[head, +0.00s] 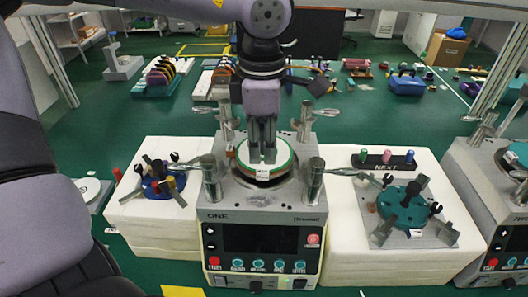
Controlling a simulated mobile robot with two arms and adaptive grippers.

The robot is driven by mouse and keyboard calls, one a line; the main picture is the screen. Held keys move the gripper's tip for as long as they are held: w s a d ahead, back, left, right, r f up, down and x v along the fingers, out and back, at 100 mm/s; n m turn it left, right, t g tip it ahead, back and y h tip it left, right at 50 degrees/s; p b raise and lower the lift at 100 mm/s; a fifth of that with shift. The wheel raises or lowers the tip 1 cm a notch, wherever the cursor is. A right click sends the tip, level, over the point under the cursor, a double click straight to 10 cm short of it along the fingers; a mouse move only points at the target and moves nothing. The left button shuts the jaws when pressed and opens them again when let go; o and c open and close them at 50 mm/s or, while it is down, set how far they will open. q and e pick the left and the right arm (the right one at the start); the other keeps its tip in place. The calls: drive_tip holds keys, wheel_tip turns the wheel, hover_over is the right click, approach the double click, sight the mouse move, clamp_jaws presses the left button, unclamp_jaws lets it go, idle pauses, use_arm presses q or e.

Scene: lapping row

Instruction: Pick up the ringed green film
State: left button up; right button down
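A round film with a white face and a green ring (287,164) lies over the middle of the front lapping machine (222,192). A reddish-orange line shows along its edge, and a small white label is at its front. My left gripper (263,160) points straight down, its fingertips at the middle of the film. The fingers are close together; whether they grip the film or only touch it is unclear, and they hide part of it. My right gripper is not in view.
Metal clamp posts (314,178) stand around the film. White blocks flank the machine, bearing a blue fixture (157,187) at left and a teal fixture (404,205) at right. A dark rack with coloured pegs (384,161) lies behind the teal fixture. Film racks (158,78) stand farther back.

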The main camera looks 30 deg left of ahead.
sight(263, 171)
use_arm(q)
drive_tip(key=shift+s+f, duration=0.1)
drive_tip(key=shift+f, duration=0.15)
wheel_tip(263, 171, down, 4)
drive_tip(key=shift+a+f+p, duration=0.1)
drive_tip(key=shift+f+p, duration=0.1)
drive_tip(key=shift+p, duration=0.65)
drive_tip(key=shift+f, duration=0.25)
drive_tip(key=shift+c, duration=0.4)
drive_tip(key=shift+c, duration=1.2)
clamp_jaws()
